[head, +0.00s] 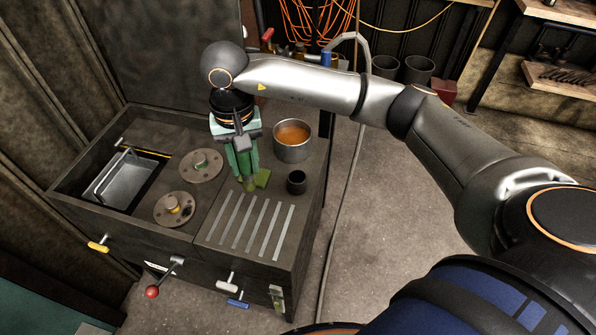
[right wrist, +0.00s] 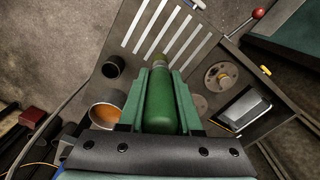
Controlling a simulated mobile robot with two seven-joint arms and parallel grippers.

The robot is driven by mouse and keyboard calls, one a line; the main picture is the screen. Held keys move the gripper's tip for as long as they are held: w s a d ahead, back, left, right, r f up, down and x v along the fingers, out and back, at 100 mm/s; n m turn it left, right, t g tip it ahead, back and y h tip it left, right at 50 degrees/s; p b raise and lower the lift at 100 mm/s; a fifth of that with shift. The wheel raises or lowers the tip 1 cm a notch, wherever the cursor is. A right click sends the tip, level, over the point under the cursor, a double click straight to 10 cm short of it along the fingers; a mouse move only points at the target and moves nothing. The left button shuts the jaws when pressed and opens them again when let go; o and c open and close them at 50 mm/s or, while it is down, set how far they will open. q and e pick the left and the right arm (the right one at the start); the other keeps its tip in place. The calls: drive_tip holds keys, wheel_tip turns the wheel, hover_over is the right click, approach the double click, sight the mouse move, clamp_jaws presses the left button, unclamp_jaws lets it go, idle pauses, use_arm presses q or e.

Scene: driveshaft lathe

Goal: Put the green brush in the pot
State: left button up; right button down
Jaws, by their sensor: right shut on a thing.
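The green brush shows in the right wrist view as a thick green cylinder (right wrist: 160,100) with a tan far end. My right gripper (head: 243,168) is shut on it, with a green finger on each side. In the head view the fingers largely hide the brush, and its olive lower end (head: 250,184) shows just below them, close over the worktop; I cannot tell whether it touches. The metal pot (head: 292,154), with orange contents, stands upright to the right of the gripper. In the right wrist view the pot (right wrist: 120,101) is left of the brush, partly hidden. My left gripper is not in view.
A small dark cup (head: 296,184) stands in front of the pot. The slatted worktop (head: 226,258) is in front of the gripper. Two round flanged plates (head: 201,165) and a sunken metal basin (head: 128,178) lie left.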

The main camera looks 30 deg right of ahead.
drive_tip(key=d+f+b, duration=0.2)
drive_tip(key=d+f, duration=0.2)
drive_tip(key=w+d+f+b, duration=0.1)
drive_tip(key=d+f+b, duration=0.2)
drive_tip(key=d+f, duration=0.2)
drive_tip(key=w+d+f+b, duration=0.1)
drive_tip(key=d+f+b, duration=0.1)
drive_tip(key=d+f, duration=0.2)
drive_tip(key=shift+w+d+f+b, duration=0.15)
drive_tip(key=shift+d+b, duration=0.2)
drive_tip(key=c, duration=0.6)
unclamp_jaws()
drive_tip(key=shift+r, duration=0.3)
wheel_tip(320, 180, up, 12)
